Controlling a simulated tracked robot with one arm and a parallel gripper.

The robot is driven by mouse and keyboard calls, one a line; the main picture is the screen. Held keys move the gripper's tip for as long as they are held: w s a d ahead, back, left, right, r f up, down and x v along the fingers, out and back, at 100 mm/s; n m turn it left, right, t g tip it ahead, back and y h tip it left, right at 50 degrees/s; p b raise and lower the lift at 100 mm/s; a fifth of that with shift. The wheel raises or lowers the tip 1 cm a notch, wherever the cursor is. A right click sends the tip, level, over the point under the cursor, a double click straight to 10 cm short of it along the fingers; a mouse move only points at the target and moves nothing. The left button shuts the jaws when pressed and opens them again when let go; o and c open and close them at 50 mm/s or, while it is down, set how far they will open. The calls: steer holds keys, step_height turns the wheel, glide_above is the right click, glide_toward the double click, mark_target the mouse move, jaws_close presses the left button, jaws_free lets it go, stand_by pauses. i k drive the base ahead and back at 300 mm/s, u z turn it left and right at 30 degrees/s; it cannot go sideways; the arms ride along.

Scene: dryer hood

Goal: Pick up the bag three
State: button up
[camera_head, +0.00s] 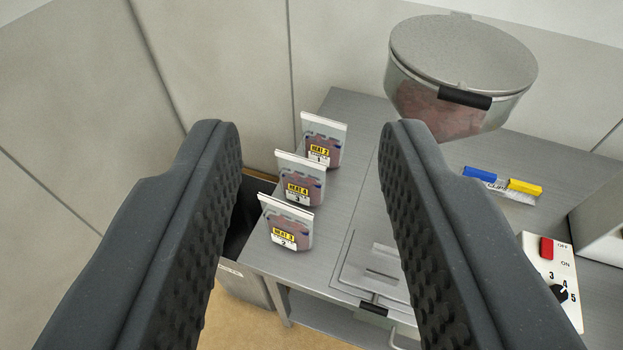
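Three bags with white top strips stand in a row along the left side of a grey metal table (345,110). Bag three (300,180) is the middle one; its label reads "HEAT 4" above a 3. The bag behind it (322,140) reads "HEAT 2" above a 1. The front bag (286,224) reads "HEAT 3" above a 2. My gripper (310,130) is open, its two dark ribbed fingers wide apart. All three bags show in the gap between the fingers, and I see nothing held.
A round lidded container (460,75) with reddish contents is at the back right. Blue and yellow clips (502,185) lie on the table. A control panel (552,275) with a red switch and dial is at the right. A dark bin (245,285) stands left of the table.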

mark_target(302, 180)
steer(key=i, duration=0.9)
steer(key=u, duration=0.05)
